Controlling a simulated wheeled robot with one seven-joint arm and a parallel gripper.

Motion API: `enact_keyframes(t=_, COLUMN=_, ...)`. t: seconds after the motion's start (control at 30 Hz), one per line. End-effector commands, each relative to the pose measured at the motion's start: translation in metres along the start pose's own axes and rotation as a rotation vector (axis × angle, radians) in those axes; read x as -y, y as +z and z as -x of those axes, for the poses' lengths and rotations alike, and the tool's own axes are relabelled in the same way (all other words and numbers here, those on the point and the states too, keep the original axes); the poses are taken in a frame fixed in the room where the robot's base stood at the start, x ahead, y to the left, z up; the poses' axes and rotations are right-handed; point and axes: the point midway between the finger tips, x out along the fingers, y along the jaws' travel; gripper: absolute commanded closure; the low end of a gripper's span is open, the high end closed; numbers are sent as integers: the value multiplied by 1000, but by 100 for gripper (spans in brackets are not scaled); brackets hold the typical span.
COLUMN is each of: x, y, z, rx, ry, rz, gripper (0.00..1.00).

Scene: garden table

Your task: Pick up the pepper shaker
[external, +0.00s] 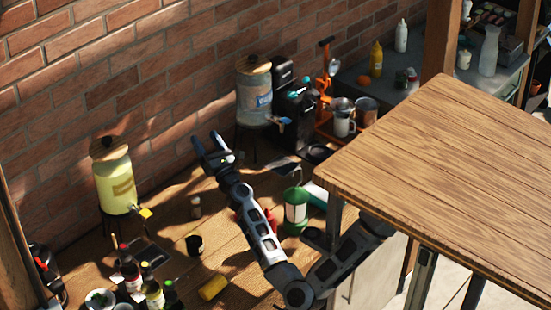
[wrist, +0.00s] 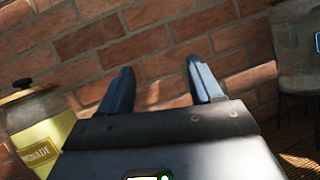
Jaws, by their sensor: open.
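A small upright shaker with a darker top, which looks like the pepper shaker (external: 196,208), stands on the wooden table (external: 228,257) near the brick wall in the external view. It does not show in the wrist view. My gripper (external: 208,140) is raised above the table, up and slightly to the right of the shaker in the picture. Its two blue fingers are apart with nothing between them. In the wrist view my gripper (wrist: 160,68) faces the brick wall.
A yellow lemonade dispenser (external: 116,185) stands left of the shaker, also in the wrist view (wrist: 45,125). A clear dispenser (external: 254,98) stands to the right. Bottles crowd the front left.

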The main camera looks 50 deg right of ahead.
Motion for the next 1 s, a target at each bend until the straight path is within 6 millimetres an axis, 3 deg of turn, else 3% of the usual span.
enact_keyframes(t=0.2, x=-9, y=-114, z=56, rx=-243, ry=23, rz=93, gripper=35)
enact_keyframes(t=0.3, x=-6, y=-162, z=90, rx=-345, ry=33, rz=143, gripper=35)
enact_keyframes(t=0.4, x=0, y=-194, z=116, rx=-411, ry=39, rz=180, gripper=35)
enact_keyframes(t=0.53, x=5, y=-212, z=127, rx=-444, ry=40, rz=200, gripper=35)
enact_keyframes(t=1.0, x=6, y=-223, z=102, rx=-443, ry=39, rz=200, gripper=35)
